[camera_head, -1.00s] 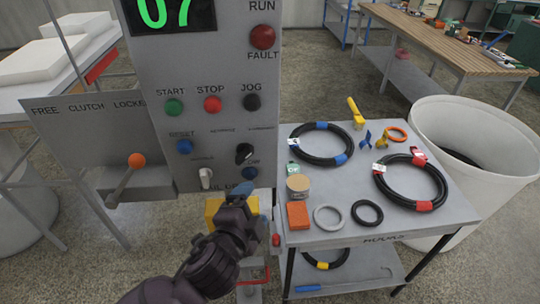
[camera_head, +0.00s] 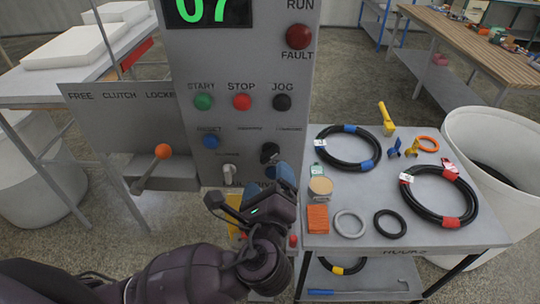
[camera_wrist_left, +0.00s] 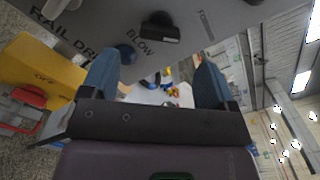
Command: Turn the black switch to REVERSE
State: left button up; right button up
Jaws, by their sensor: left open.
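The black switch (camera_head: 270,152) is a rotary knob on the grey control panel (camera_head: 240,60), below the JOG button, in the head view. It also shows in the left wrist view (camera_wrist_left: 160,27) at the top, above the gap between the fingers. The small REVERSE and FORWARD lettering is too blurred to read. My left gripper (camera_head: 282,178) is just below the switch, open and empty, with blue fingertips. In the left wrist view its two fingers (camera_wrist_left: 154,82) stand wide apart and do not touch the switch. My right gripper is not in view.
A white switch (camera_head: 229,173) sits left of the black one, with a blue RESET button (camera_head: 211,141) above it. An orange-knobbed clutch lever (camera_head: 163,151) is further left. A grey cart (camera_head: 455,238) with coiled hoses stands close on the right.

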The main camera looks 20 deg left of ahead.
aim_at(269, 159)
pick_arm(q)
jog(key=p+x, duration=0.1)
jog(key=x, duration=0.6)
jog(key=c, duration=0.9)
